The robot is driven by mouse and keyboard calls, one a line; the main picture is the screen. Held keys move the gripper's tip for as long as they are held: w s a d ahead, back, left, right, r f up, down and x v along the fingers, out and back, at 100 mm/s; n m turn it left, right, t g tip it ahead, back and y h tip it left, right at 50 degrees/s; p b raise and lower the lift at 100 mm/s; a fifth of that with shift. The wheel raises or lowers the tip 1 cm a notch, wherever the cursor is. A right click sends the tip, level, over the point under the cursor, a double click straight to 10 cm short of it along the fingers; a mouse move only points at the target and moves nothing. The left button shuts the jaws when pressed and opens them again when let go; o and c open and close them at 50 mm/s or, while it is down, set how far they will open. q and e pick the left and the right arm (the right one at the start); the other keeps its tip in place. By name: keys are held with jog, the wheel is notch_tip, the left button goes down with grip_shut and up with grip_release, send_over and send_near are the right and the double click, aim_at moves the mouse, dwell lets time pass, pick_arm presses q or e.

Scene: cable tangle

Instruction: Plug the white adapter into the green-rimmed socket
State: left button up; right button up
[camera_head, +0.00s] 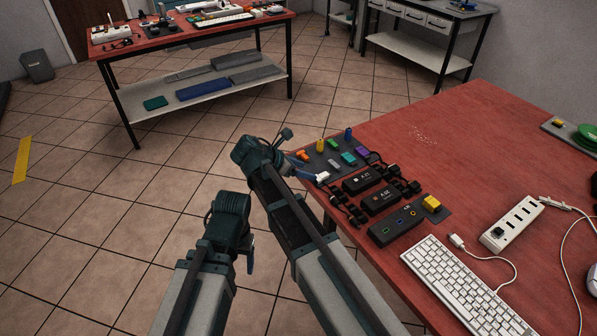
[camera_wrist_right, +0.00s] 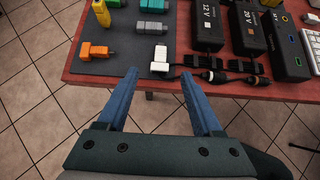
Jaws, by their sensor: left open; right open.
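The white adapter (camera_wrist_right: 160,57) lies on a dark mat near the table's edge; it also shows in the head view (camera_head: 323,177). My right gripper (camera_wrist_right: 159,75) is open and empty, its blue fingertips just short of the adapter and to either side of it. In the head view my right gripper (camera_head: 307,170) is at the table's left edge. The green-rimmed socket (camera_head: 386,231) is on the top of a black box (camera_head: 398,226) with blue and orange sockets beside it. My left gripper (camera_head: 249,256) is open, off the table at the left, seen mostly edge-on.
Other coloured adapters lie on the mat (camera_wrist_right: 102,62). Two black power bricks (camera_wrist_right: 206,25) with cables stand between the mat and the socket box. A white keyboard (camera_head: 462,285) and white hub (camera_head: 512,224) are nearer and to the right. The table's far part is clear.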

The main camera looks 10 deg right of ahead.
aim_at(322, 175)
jog(key=shift+b+x, duration=2.05)
jog(key=shift+x, duration=1.6)
grip_shut()
jog(key=shift+r, duration=0.15)
notch_tip(322, 175, up, 7)
jog(key=p, duration=0.7)
